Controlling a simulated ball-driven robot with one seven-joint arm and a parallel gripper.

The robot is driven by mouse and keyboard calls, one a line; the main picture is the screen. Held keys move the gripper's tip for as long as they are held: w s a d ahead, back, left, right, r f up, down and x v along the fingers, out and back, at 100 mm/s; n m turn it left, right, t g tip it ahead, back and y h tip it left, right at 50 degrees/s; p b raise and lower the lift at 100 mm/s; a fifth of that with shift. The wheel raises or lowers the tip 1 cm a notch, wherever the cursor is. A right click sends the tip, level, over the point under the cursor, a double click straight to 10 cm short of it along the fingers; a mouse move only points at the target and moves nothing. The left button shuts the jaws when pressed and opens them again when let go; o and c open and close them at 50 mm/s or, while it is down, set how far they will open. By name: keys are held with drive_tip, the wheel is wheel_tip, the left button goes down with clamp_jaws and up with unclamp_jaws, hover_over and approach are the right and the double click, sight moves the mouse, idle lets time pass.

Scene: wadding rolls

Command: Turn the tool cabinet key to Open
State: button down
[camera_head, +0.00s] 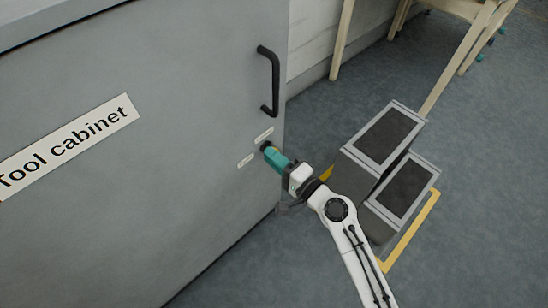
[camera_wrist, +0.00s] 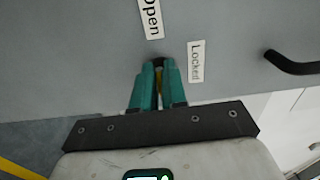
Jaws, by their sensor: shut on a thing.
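The grey tool cabinet (camera_head: 190,110) fills the left of the head view. Its dark lock (camera_head: 265,146) sits on the door below the black handle, between two small labels.
The black door handle (camera_head: 270,82) is above the lock. Wooden furniture legs (camera_head: 458,70) are at the back right. Open floor lies at far right.

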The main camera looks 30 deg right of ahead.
drive_tip(key=c, duration=1.3)
unclamp_jaws()
drive_tip(key=shift+o, duration=0.2)
drive_tip(key=v, duration=1)
drive_tip(key=shift+s+b, duration=0.35)
drive_tip(key=shift+s, duration=0.05)
